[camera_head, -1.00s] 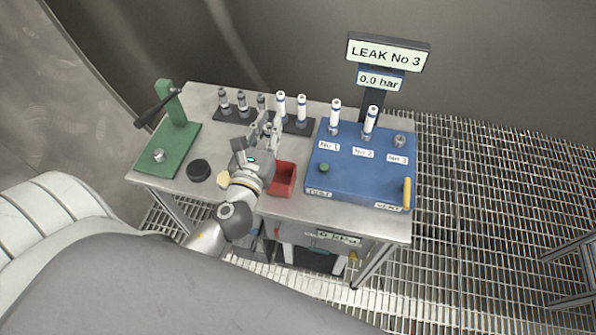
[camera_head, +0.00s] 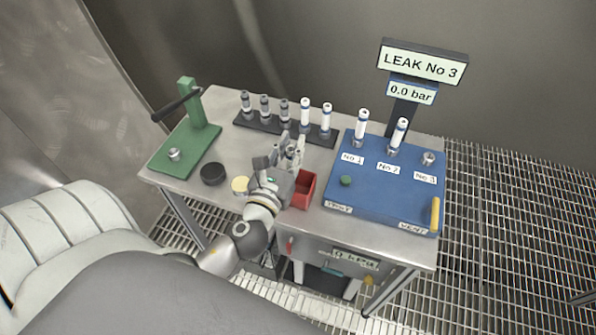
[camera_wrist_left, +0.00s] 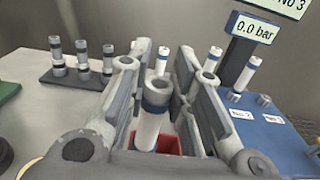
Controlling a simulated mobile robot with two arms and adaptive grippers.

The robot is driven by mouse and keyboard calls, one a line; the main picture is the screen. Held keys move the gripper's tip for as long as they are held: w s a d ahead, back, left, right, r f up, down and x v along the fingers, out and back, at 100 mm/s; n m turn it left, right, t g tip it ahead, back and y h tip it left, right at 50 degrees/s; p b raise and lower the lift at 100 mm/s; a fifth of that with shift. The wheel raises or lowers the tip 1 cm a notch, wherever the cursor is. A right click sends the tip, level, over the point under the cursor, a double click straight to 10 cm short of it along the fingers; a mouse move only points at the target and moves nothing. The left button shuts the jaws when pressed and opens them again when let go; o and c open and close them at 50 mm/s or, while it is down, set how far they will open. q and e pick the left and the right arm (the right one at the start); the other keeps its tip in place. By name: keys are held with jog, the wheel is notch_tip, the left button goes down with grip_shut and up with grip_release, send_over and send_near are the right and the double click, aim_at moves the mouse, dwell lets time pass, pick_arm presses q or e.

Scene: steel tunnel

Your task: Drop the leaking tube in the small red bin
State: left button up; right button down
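The leaking tube (camera_wrist_left: 152,118), white with a blue band and grey cap, is upright between the fingers of my left gripper (camera_head: 293,148) in the left wrist view. The fingers (camera_wrist_left: 165,75) look closed around it, though contact is partly hidden. The small red bin (camera_head: 307,177) is just below and to the right of the gripper in the head view; its red wall (camera_wrist_left: 176,145) shows behind the tube in the wrist view. The sign (camera_head: 423,63) reads LEAK No 3, and socket No 3 (camera_head: 428,159) on the blue block is empty. My right gripper is not in view.
The blue block (camera_head: 375,190) holds two white tubes at No 1 and No 2. A dark rack (camera_head: 262,125) with several tubes stands behind the gripper. A green lever press (camera_head: 185,150) and black round piece (camera_head: 213,174) are at the left of the steel table.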

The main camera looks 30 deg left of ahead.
pick_arm(q)
jog(key=o, duration=0.4)
jog(key=v, duration=1.2)
dwell(0.3)
